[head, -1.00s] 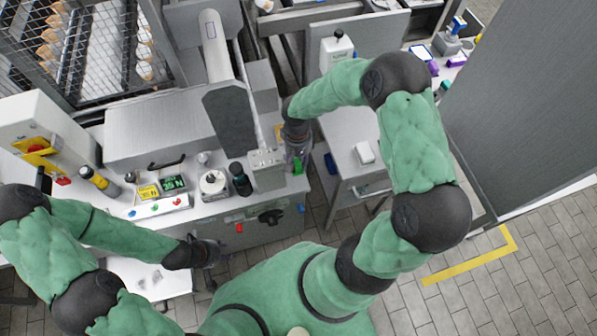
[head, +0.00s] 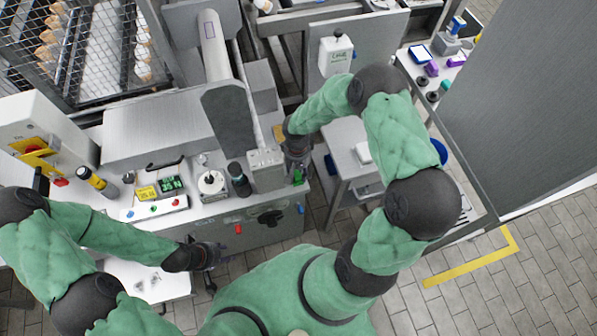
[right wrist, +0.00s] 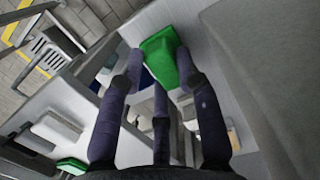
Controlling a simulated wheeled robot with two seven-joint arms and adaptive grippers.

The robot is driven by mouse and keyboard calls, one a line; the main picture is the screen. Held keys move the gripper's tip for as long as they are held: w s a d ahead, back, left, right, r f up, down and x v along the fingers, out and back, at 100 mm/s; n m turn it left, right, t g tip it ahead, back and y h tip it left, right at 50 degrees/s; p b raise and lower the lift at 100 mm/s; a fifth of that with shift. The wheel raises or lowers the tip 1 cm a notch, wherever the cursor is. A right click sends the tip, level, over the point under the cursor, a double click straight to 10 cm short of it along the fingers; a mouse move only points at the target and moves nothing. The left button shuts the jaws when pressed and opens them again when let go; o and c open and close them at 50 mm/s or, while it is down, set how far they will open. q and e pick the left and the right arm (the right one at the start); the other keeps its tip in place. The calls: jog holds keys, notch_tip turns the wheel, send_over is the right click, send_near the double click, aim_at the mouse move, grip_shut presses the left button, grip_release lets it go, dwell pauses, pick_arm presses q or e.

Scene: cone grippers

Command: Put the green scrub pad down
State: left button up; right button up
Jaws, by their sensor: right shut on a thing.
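The green scrub pad (right wrist: 160,50) is between the fingertips of my right gripper (right wrist: 162,75) in the right wrist view. The gripper is shut on it. In the head view only a small green part of the pad (head: 298,177) shows, below my right gripper (head: 298,160), by the right end of the machine's counter. I cannot tell whether the pad touches the counter. My left gripper (head: 213,256) hangs low in front of the counter, apart from the pad; its fingers are too small and dark to judge.
A tall grey machine column (head: 230,115) stands left of my right gripper. A black bottle (head: 239,182) and a round white dial unit (head: 211,184) stand on the counter. A grey cart (head: 345,140) with a white block is to the right. Tiled floor (head: 500,290) lies open at lower right.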

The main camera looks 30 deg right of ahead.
jog(key=o, duration=1.1)
jog(key=shift+f, duration=0.1)
jog(key=shift+w+r, duration=0.15)
jog(key=shift+r, duration=0.4)
notch_tip(320, 180, up, 11)
jog(key=w+p, duration=0.1)
jog(key=shift+d+p, duration=0.2)
jog(key=shift+p, duration=0.2)
jog(key=shift+w, duration=0.1)
